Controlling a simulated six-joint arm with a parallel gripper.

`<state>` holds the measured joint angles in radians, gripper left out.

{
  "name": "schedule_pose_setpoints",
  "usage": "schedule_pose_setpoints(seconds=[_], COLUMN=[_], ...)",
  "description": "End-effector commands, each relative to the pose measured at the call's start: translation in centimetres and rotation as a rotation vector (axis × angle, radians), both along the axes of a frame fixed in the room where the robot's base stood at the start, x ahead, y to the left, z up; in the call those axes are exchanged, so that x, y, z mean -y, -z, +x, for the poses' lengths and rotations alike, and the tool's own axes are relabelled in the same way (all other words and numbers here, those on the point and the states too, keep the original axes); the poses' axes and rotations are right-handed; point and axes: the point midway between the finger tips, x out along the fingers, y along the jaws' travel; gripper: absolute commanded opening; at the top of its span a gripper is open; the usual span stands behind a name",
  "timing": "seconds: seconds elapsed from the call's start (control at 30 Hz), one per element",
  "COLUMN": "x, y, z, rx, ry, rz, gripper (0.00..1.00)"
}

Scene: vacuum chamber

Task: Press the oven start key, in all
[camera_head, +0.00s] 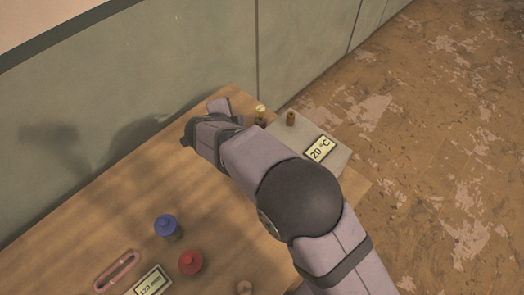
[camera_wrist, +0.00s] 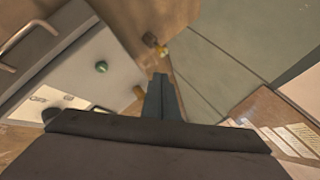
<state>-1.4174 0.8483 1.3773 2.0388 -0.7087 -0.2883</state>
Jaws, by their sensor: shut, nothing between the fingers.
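A small round green key (camera_wrist: 101,66) shows on a pale panel (camera_wrist: 75,72) in the wrist view. I take it for the oven start key, though no label on it can be read. In the head view the key is not visible. My gripper (camera_wrist: 161,97) is shut and empty, its fingers together in the wrist view. The key lies to the upper left of the fingertips there, and I see no contact. In the head view a pale grey box (camera_head: 340,160) with a "20 °C" display (camera_head: 320,149) stands at the table's right end, partly behind my arm.
A brown knob (camera_head: 291,118) and a yellow-topped piece (camera_head: 261,112) stand beyond my arm. A blue knob (camera_head: 165,225), red knob (camera_head: 190,262), pink handle (camera_head: 117,271) and small display (camera_head: 149,281) occupy the near table. A greenish wall (camera_head: 130,90) bounds the back.

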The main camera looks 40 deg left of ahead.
Motion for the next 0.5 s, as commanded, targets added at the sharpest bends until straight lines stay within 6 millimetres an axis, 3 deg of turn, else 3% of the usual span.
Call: schedule_pose_setpoints(seconds=[0.1,0.2,0.37,0.5], x=[3.2,5.1,6.6,6.6], y=[0.6,0.5,0.1,0.1], z=[0.7,1.2,1.9,1.9], rx=[0.002,0.022,0.059,0.064], ry=[0.104,0.15,0.167,0.153], rz=[-0.084,-0.146,-0.21,-0.224], gripper=[0.0,0.0,0.0,0.0])
